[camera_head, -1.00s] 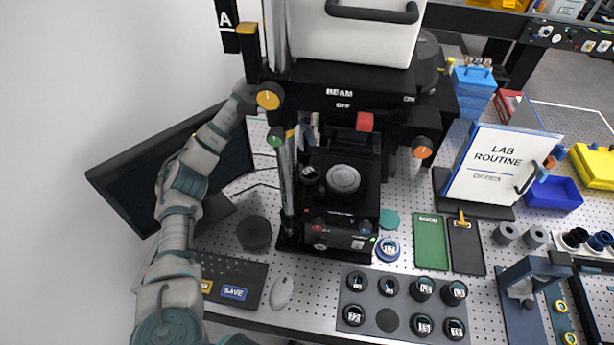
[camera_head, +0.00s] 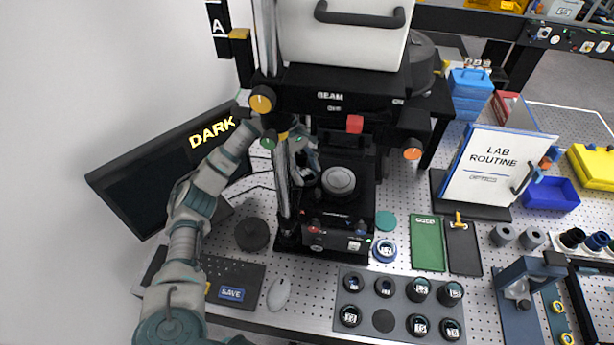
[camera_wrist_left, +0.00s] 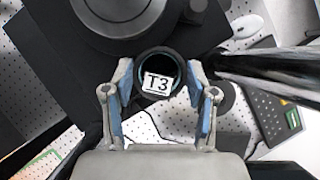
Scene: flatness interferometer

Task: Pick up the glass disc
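A small round disc with a dark face, a teal rim and a white T3 label (camera_wrist_left: 158,80) lies between the fingertips of my left gripper (camera_wrist_left: 160,88) in the left wrist view. The fingers are apart, one on each side of the disc, with a narrow gap visible; whether a pad touches it I cannot tell. In the head view my left gripper (camera_head: 305,158) reaches behind the silver post into the black instrument, left of the round grey stage (camera_head: 339,181). It largely hides the disc there. My right gripper is not in view.
The silver post (camera_head: 283,180) stands close to my left gripper; the beam housing (camera_head: 335,97) hangs above. A rack (camera_head: 383,321) with several labelled round pieces, a ringed disc (camera_head: 385,250) and a green tray (camera_head: 428,243) lie in front and right. The monitor (camera_head: 150,180) reads DARK.

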